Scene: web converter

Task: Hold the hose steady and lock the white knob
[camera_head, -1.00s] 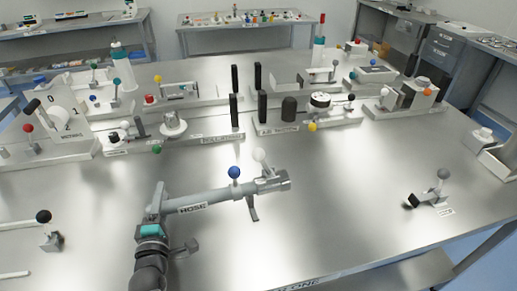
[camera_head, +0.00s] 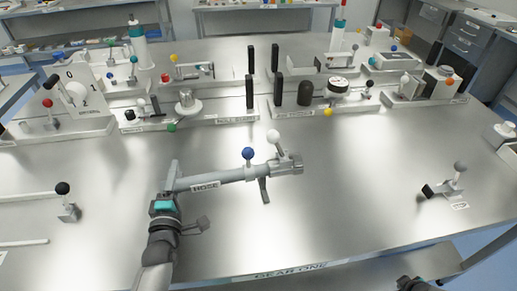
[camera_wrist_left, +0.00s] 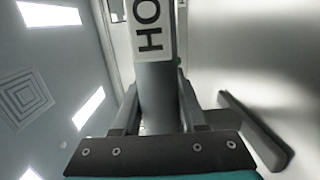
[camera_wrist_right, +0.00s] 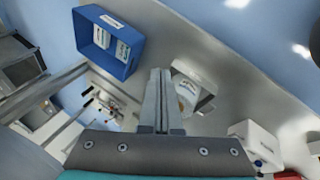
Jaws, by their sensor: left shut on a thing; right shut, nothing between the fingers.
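The grey hose (camera_head: 230,177) is a straight pipe labelled HOSE, with its collar end pointing right in the head view. The white knob (camera_head: 273,137) stands on a short lever near that collar. A blue knob (camera_head: 248,154) stands just left of it. My left gripper (camera_head: 173,176) is shut on the hose's left end; in the left wrist view the hose (camera_wrist_left: 155,75) runs between its fingers. My right gripper shows in the right wrist view (camera_wrist_right: 158,80), shut and empty. Only a dark part of my right arm shows at the head view's bottom edge, far from the knob.
The steel table (camera_head: 330,200) is clear around the hose. A grey-knobbed lever (camera_head: 458,172) stands at the right and a black-knobbed one (camera_head: 64,190) at the left. Several fixtures and black posts (camera_head: 304,92) line the back. A blue bin (camera_wrist_right: 105,42) shows in the right wrist view.

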